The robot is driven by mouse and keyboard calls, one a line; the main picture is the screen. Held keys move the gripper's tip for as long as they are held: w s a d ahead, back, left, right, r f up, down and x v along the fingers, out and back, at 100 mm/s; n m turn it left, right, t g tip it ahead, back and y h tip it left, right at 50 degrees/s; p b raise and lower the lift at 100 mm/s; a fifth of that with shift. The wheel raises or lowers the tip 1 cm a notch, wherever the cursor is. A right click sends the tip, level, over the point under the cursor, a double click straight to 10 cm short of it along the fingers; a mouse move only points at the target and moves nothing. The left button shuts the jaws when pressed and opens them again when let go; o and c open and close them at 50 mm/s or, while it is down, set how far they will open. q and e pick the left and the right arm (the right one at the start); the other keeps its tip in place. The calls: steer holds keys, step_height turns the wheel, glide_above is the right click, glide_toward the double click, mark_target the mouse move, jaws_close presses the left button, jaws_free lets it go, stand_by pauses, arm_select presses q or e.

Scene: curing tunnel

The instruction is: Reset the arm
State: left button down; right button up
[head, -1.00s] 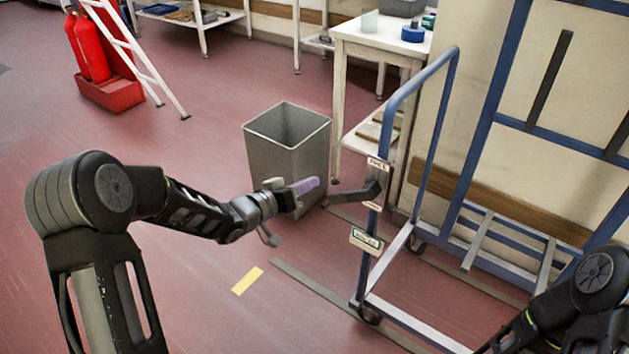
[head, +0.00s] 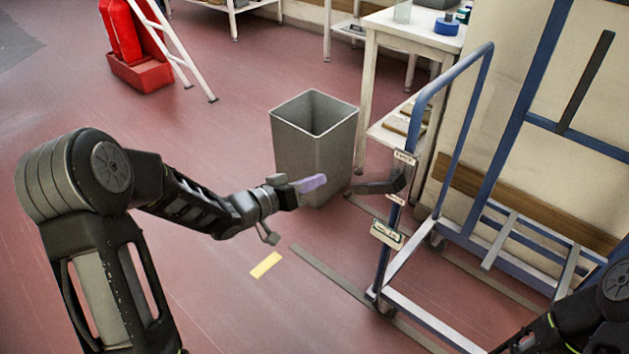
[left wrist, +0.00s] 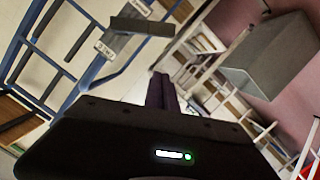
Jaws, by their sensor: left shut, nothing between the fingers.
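My left arm reaches in from the left in the head view. Its gripper (head: 312,184) is shut and empty, held in the air in front of the grey bin. In the left wrist view the closed fingers (left wrist: 162,92) show dark at the middle. My right arm (head: 600,300) shows only in part at the lower right corner, and its gripper is outside the picture.
A grey bin (head: 300,150) stands on the red floor. A blue cart (head: 388,250) with small labels is right of my left gripper. A white table (head: 395,32) stands behind. Red extinguishers (head: 122,35) are at the back left. Open floor lies at left.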

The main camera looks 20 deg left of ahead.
stand_by(0.4)
